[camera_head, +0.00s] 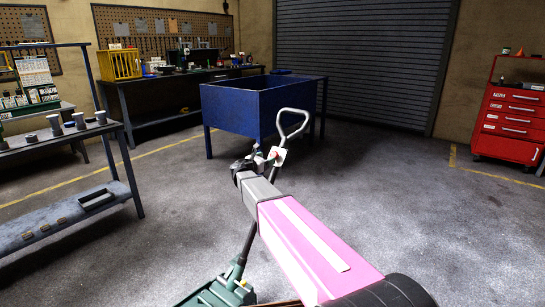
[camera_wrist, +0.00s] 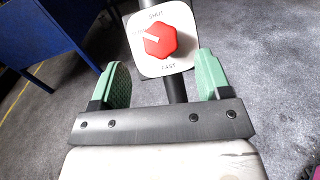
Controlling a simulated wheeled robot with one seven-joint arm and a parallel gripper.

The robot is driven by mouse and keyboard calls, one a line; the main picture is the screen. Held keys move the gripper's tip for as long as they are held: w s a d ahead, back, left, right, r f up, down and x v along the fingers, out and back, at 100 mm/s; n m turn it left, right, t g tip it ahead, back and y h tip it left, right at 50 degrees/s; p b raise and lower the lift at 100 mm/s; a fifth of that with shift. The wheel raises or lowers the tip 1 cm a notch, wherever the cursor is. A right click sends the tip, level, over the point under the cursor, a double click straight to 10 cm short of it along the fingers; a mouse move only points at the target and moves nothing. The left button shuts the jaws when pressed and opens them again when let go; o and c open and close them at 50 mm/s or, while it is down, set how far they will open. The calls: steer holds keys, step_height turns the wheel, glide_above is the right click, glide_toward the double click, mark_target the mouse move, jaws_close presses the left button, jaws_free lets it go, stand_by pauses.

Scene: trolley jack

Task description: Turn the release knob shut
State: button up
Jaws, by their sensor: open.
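The release knob (camera_wrist: 160,43) is a red hexagonal knob with a white pointer mark on its left side. It sits on a white plate (camera_wrist: 176,65) lettered SHUT at the top and FAST at the bottom. The pointer lies toward the left, not straight at SHUT. The plate is on the jack's handle, whose pale loop (camera_head: 291,121) rises above it in the head view. The green jack body (camera_head: 215,293) is low on the floor. My gripper (camera_wrist: 163,76) is open, its green pads apart and empty, with the knob ahead between them. My arm hides part of the handle.
A blue bin on legs (camera_head: 233,105) stands behind the handle. A grey shelf rack (camera_head: 65,211) is at left, a workbench (camera_head: 160,95) at the back, and a red tool cabinet (camera_head: 510,125) at right. The floor at right is clear.

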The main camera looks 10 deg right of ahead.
mark_target(273, 155)
steer(key=x, duration=0.5)
steer(key=shift+w+d, duration=0.25)
steer(key=shift+d, duration=0.1)
steer(key=c, duration=0.9)
